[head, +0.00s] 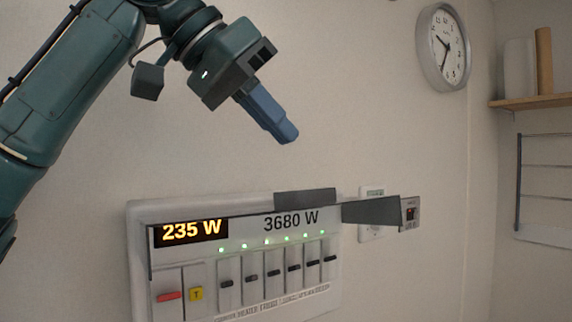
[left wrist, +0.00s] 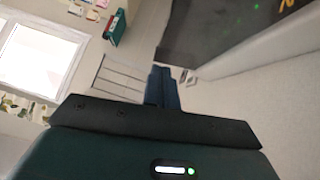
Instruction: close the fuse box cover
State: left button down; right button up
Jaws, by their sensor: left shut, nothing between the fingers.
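The fuse box (head: 137,250) is on the wall at the bottom centre of the head view, its switches and lit displays in plain sight. A flat grey piece (head: 305,197) sits at its top edge and may be part of the cover; I cannot tell its angle for sure. A dark panel (left wrist: 215,32), perhaps the cover, fills the upper right of the left wrist view, with a green light spot on it. My left gripper (head: 288,136) is shut and empty, above the box and apart from it. Its fingers (left wrist: 163,88) show in the wrist view. My right gripper is out of view.
A dark wedge-shaped piece (head: 372,211) juts out right of the box, beside a small panel (head: 410,214). A white wall unit (head: 371,228) is behind it. A clock (head: 443,48) hangs upper right, near a shelf (head: 530,102) and wire rack (head: 545,180).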

aim_at(285, 209)
pick_arm(q)
jog(key=f, duration=0.2)
jog(key=d+f, duration=0.1)
jog(key=f, duration=0.2)
jog(key=shift+d, duration=0.1)
dwell(0.3)
